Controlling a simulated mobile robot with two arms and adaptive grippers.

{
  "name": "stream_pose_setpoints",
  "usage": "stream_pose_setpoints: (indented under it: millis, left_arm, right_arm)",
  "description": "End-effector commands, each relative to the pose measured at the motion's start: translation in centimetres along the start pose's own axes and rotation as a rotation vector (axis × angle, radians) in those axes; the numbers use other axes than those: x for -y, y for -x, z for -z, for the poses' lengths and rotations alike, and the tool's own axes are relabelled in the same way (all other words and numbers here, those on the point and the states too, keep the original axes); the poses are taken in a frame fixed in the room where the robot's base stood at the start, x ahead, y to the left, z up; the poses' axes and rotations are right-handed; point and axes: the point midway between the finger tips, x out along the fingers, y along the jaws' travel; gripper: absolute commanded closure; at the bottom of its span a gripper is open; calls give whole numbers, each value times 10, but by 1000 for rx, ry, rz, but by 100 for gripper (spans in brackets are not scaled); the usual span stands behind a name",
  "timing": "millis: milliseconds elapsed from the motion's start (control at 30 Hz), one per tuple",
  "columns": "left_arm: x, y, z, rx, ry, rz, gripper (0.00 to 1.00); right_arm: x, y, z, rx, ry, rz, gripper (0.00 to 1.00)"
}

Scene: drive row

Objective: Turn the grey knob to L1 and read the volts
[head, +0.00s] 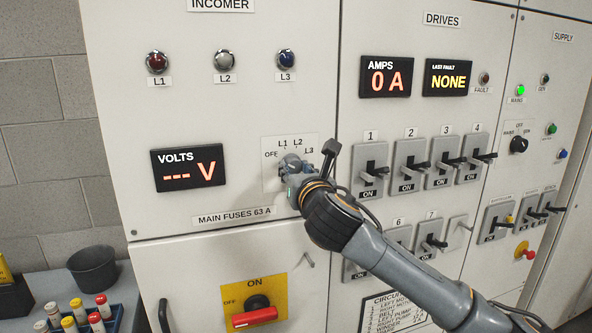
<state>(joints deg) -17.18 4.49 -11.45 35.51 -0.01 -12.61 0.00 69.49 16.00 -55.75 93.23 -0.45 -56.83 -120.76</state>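The grey knob (290,161) is on a white plate on the incomer panel, with OFF, L1, L2 and L3 marked around it. My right gripper (302,174) is right at the knob, coming from the lower right, and covers part of it. I cannot tell whether its fingers touch or grip the knob, and the knob's pointer direction is not clear. The volts display (188,168) left of the knob shows "--- V" in orange. My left gripper is not in view.
Red L1 (157,62), grey L2 (224,60) and blue L3 (286,60) lamps sit above. Breaker levers (372,167) stick out right of my gripper. A bench (55,285) with a dark pot stands lower left.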

Motion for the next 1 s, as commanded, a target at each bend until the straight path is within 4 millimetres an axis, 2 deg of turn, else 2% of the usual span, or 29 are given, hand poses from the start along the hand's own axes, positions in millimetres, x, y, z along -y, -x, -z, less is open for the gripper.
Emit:
stream_pose_setpoints:
  millis: [33,100,467,1000]
  left_arm:
    - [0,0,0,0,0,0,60]
    - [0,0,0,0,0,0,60]
    - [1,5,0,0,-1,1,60]
    - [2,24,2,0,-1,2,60]
  right_arm:
    - [0,0,0,0,0,0,85]
    - [0,0,0,0,0,0,97]
    - [0,0,-1,-5,-66,0,97]
    - [0,0,-2,-31,-465,2,97]
